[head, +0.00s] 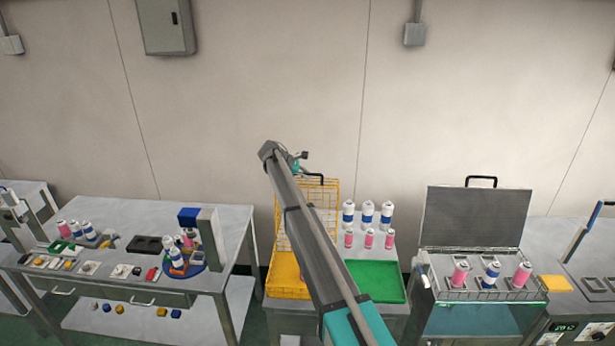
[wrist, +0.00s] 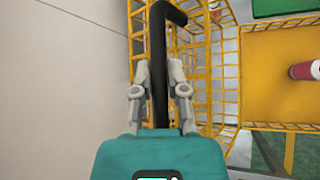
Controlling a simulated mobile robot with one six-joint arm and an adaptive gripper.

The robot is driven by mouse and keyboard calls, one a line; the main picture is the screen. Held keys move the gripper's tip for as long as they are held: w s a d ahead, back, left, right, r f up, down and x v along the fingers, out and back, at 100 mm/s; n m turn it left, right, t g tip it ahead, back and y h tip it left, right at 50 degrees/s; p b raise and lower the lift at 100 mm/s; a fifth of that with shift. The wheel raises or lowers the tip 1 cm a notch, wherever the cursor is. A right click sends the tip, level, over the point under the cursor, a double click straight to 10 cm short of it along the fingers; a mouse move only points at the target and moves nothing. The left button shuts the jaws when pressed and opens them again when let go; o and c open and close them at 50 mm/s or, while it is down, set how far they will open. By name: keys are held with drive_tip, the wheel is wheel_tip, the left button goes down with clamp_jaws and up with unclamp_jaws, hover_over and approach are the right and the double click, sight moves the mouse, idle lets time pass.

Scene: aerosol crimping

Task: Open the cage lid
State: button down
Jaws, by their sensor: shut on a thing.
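The cage lid (head: 329,192) is a yellow wire panel that stands raised, about upright, at the back of the yellow cage (head: 287,272). My arm hides part of the lid and cage. In the wrist view my gripper (wrist: 158,78) is shut on the lid's black handle (wrist: 172,13), with one grey finger on each side of its bar. The lid's yellow wires (wrist: 195,60) run just right of the fingers. In the head view my gripper (head: 303,165) is small, at the lid's top edge by the handle (head: 316,178).
A red-and-white can (wrist: 303,71) is over the yellow cage floor. A green tray (head: 376,281) and several cans stand right of the cage. A bath with an upright grey lid (head: 474,216) is further right. A left workbench (head: 150,222) holds small parts. The wall is close behind.

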drive_tip(key=shift+w+a, duration=0.1)
drive_tip(key=shift+a, duration=0.05)
drive_tip(key=c, duration=0.6)
unclamp_jaws()
drive_tip(key=shift+r, duration=0.1)
drive_tip(key=shift+c, duration=0.2)
drive_tip(key=shift+s, duration=0.35)
